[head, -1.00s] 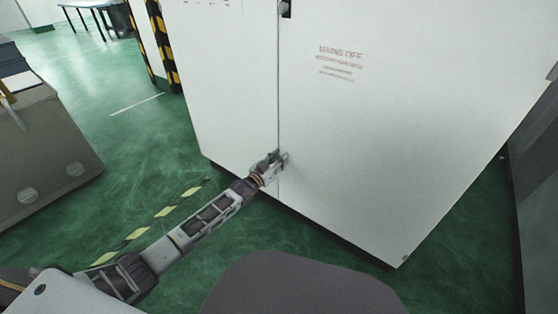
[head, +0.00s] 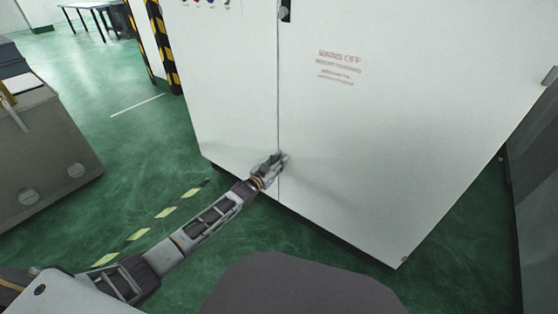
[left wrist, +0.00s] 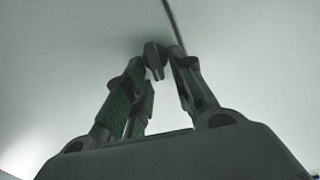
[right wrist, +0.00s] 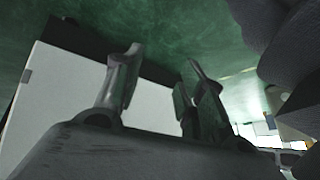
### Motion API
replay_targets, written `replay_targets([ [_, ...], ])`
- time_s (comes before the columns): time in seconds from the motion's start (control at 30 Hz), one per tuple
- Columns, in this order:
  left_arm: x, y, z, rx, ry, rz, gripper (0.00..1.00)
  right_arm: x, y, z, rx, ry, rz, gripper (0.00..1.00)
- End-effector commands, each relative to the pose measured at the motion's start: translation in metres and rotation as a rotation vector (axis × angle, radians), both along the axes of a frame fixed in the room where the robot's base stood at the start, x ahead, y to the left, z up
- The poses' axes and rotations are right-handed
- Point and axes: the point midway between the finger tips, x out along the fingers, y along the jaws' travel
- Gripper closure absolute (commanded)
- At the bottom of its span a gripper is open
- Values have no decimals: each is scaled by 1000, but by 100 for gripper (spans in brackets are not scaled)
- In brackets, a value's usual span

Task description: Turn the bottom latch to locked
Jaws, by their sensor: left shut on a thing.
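The bottom latch (left wrist: 153,56) is a small dark piece on the white cabinet (head: 350,150), beside the seam between its two doors. In the left wrist view it sits between the fingertips of my left gripper (left wrist: 155,60), which is shut on it. In the head view my left gripper (head: 272,166) is at the low part of the door seam and mostly hides the latch, so its exact angle is hard to tell. My right gripper (right wrist: 158,75) shows only in the right wrist view. Its fingers are apart with nothing between them.
An upper latch (head: 284,12) is at the top of the same seam. A grey bench (head: 45,150) stands at the left and a dark grey unit (head: 535,190) at the right.

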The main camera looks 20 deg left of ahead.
Motion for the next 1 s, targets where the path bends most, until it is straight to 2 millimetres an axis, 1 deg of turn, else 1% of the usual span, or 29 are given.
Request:
replay_targets([
  [0.03, -1, -1, 1, 26, -7, 0, 99, 1, -1, 9, -7, 4, 5, 60],
  [0.2, -2, -3, 0, 151, -51, 0, 99, 0, -5, 26, -36, 30, 20, 60],
  [0.5, -3, -8, -2, 414, -148, -1, 99, -3, -11, 50, -79, 72, 36, 60],
  [0.7, -4, -10, -5, 588, -211, -1, 99, -4, -14, 57, -92, 85, 41, 60],
  [1.0, -5, -12, -9, 788, -285, -1, 99, -4, -14, 58, -94, 88, 41, 60],
])
